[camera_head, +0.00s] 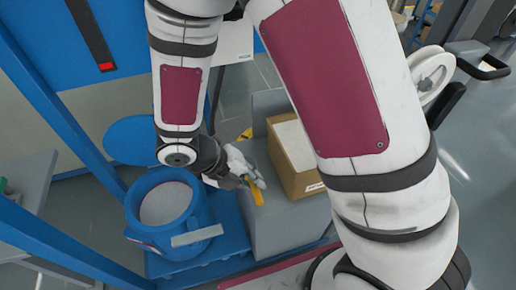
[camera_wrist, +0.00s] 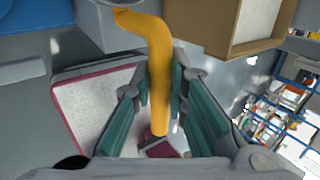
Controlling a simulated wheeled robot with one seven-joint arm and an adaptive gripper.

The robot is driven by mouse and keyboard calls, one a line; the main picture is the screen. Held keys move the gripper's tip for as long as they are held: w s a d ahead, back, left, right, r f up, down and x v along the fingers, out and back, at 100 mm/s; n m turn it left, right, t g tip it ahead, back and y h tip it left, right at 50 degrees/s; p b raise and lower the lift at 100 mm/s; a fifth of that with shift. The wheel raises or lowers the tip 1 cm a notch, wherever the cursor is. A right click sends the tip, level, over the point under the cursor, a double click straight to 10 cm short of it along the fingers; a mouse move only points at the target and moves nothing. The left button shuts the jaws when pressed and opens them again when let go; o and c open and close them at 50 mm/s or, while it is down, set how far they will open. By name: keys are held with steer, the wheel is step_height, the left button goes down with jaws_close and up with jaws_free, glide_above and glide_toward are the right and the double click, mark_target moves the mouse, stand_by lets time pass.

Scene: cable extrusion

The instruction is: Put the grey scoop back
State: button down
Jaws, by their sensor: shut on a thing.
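My gripper (camera_head: 246,172) is above the grey cabinet, to the right of the blue drum. In the wrist view, its two green-padded fingers (camera_wrist: 162,85) are shut on an orange curved handle (camera_wrist: 159,80), which bends left at its far end. The handle also shows in the head view (camera_head: 256,192), hanging below the fingers. A grey surface lies by the bent end in the wrist view; I cannot tell whether it is the scoop's bowl or something behind it. No scoop bowl is clearly visible in the head view.
An open cardboard box (camera_head: 297,183) with a pale filling stands on the grey cabinet (camera_head: 275,225), right of my gripper. The blue drum (camera_head: 142,222) holds a pale content and has a round blue lid (camera_head: 131,141) behind it. Blue posts stand at left.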

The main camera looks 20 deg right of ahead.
steer(key=w+d+f+b, duration=0.1)
steer(key=w+d+f, duration=0.1)
steer(key=w, duration=0.4)
steer(key=w+d+f, duration=0.2)
steer(key=w+d, duration=0.1)
steer(key=w, duration=0.3)
steer(key=shift+w+f+b, duration=0.35)
steer(key=shift+w+f, duration=0.05)
steer(key=shift+f, duration=0.2)
steer(key=c, duration=1.6)
jaws_free()
steer(key=shift+r, duration=0.1)
steer(key=p+v, duration=0.1)
steer(key=v, duration=1.1)
steer(key=shift+r+p, duration=0.1)
steer(key=shift+p, duration=0.3)
